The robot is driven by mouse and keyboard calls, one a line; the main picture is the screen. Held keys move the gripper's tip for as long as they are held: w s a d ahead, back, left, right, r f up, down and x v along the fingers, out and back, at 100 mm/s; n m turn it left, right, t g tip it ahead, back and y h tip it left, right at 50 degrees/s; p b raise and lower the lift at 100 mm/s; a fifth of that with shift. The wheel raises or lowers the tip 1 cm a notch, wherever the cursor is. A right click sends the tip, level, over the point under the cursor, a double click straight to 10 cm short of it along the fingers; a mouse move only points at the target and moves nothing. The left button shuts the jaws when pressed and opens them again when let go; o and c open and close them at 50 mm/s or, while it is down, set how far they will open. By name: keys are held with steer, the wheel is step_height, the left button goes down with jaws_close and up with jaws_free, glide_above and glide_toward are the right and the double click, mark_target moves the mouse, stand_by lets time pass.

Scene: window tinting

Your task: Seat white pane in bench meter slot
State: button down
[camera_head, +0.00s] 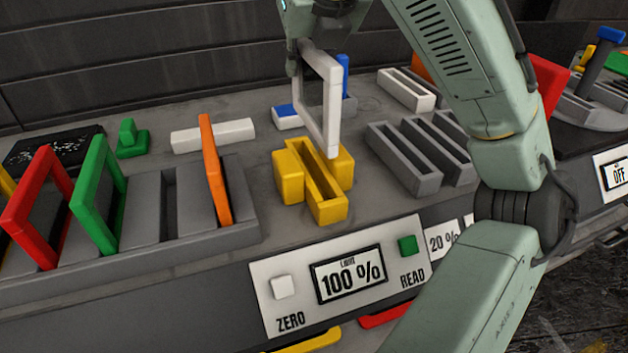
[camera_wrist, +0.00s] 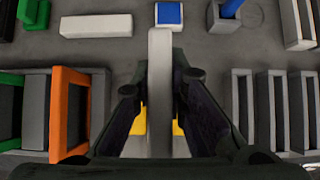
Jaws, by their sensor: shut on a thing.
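The white pane (camera_head: 333,105) is a white square frame held upright in my gripper (camera_head: 295,62). In the wrist view the pane (camera_wrist: 160,75) shows edge-on between the two dark fingers of my gripper (camera_wrist: 160,100). In the head view it appears above the yellow meter slot (camera_head: 322,185), which has a block on each side and an empty-looking channel. The pane's lower edge appears apart from the slot, though the exact gap is hard to judge. In the wrist view the pane and fingers hide most of the slot; only yellow bits (camera_wrist: 178,128) show.
A grey rack (camera_head: 240,205) at left holds red (camera_head: 40,205), green (camera_head: 97,195) and orange (camera_head: 214,170) frames. Grey empty slots (camera_head: 420,155) stand at right. A white bar (camera_head: 213,135) and a blue-topped block (camera_head: 287,115) lie behind. The front panel display (camera_head: 350,275) reads 100 %.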

mark_target(321, 84)
step_height(321, 84, down, 10)
steer(key=shift+a+r, duration=0.1)
stand_by(0.4)
steer(key=shift+f, duration=0.3)
steer(key=c, duration=1.6)
jaws_free()
steer(key=shift+r, duration=0.1)
steer(key=shift+r, duration=0.25)
steer(key=v, duration=1.1)
steer(key=shift+s+r, duration=0.25)
steer(key=shift+s, duration=0.05)
